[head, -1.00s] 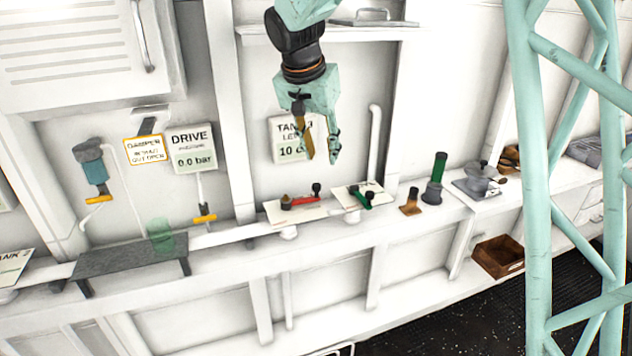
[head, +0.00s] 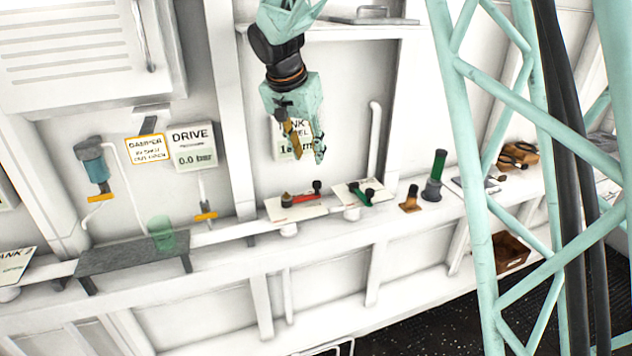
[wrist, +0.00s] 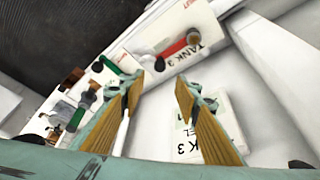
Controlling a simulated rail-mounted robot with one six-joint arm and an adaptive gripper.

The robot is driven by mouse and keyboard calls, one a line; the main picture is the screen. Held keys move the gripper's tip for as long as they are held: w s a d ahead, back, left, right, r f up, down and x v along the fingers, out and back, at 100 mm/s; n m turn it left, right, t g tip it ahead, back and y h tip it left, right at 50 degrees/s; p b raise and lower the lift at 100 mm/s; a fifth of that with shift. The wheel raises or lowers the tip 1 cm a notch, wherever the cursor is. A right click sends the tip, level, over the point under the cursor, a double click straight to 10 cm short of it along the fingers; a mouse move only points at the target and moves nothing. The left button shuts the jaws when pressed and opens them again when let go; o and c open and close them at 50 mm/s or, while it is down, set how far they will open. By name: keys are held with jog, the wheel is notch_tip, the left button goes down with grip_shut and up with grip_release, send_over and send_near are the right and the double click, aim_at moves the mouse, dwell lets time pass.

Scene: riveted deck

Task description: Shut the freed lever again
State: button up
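My gripper (head: 311,161) hangs with its fingers down in front of the tank level sign (head: 284,148), above the bench and apart from the levers. It is open and empty. Below it, a red lever (head: 304,198) lies across a white plate (head: 298,213). To its right, a green lever (head: 361,194) sits on a second white plate. In the wrist view the red lever (wrist: 178,47) shows beyond the open fingertips (wrist: 159,82), on a plate marked TANK 3. The green lever (wrist: 103,68) is to its left. I cannot tell which lever is the freed one.
A grey stand (head: 130,256) bears a translucent green cylinder (head: 162,235) at left. A brown fitting (head: 411,200) and a dark green-topped post (head: 434,178) stand right of the levers. A vertical pipe (head: 376,140) rises behind.

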aim_at(317, 182)
jog(key=shift+p+x, duration=0.35)
jog(key=shift+x, duration=6.35)
grip_shut()
